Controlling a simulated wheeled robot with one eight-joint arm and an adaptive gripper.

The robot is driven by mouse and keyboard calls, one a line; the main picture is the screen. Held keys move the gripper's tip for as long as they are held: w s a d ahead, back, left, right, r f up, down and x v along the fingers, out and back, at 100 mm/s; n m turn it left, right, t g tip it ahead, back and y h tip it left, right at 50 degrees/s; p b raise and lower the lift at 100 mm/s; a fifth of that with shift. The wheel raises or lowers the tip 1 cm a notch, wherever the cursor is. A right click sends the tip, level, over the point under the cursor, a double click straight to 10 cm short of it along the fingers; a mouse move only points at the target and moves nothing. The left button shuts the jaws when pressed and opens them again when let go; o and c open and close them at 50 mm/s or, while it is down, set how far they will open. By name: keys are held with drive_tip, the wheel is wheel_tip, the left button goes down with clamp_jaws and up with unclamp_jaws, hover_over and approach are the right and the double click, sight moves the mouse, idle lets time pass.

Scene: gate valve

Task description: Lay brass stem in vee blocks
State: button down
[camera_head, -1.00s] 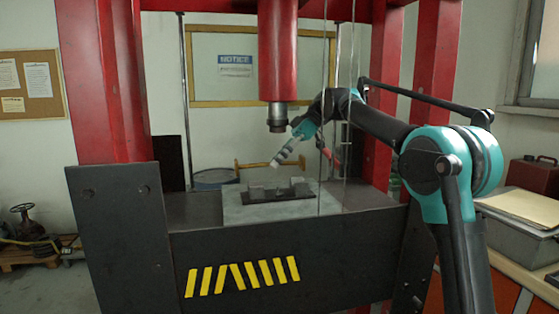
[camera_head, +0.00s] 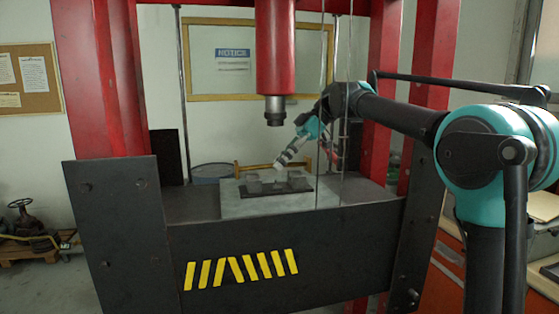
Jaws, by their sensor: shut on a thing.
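The brass stem (camera_head: 252,166) is a thin yellowish bar that lies level across the view, with a wider piece at its left end. My gripper (camera_head: 279,165) reaches down from the upper right and is shut on the stem near its middle, hiding part of it. The vee blocks (camera_head: 254,187) are small grey blocks on a dark base plate (camera_head: 275,194). The stem appears just above and behind them. I cannot tell whether it touches them.
The dark base sits on a pale plate (camera_head: 240,207) on the press bed (camera_head: 193,205). The red press ram (camera_head: 276,50) hangs above the blocks. Thin vertical cables (camera_head: 345,150) run close to my arm. A blue drum (camera_head: 210,172) stands behind the bed.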

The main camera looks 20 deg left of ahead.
drive_tip(key=shift+s+d+f, duration=0.1)
drive_tip(key=shift+s+d, duration=0.25)
drive_tip(key=shift+s, duration=0.2)
drive_tip(key=shift+s+d, duration=0.3)
drive_tip(key=shift+s, duration=0.2)
drive_tip(key=shift+f, duration=0.95)
drive_tip(key=shift+f, duration=0.3)
drive_tip(key=c, duration=1.5)
unclamp_jaws()
drive_tip(key=shift+w+r, duration=0.1)
drive_tip(key=v, duration=1.1)
drive_tip(key=shift+w+d+r, duration=0.2)
drive_tip(key=shift+d+r, duration=0.05)
drive_tip(key=shift+r, duration=0.05)
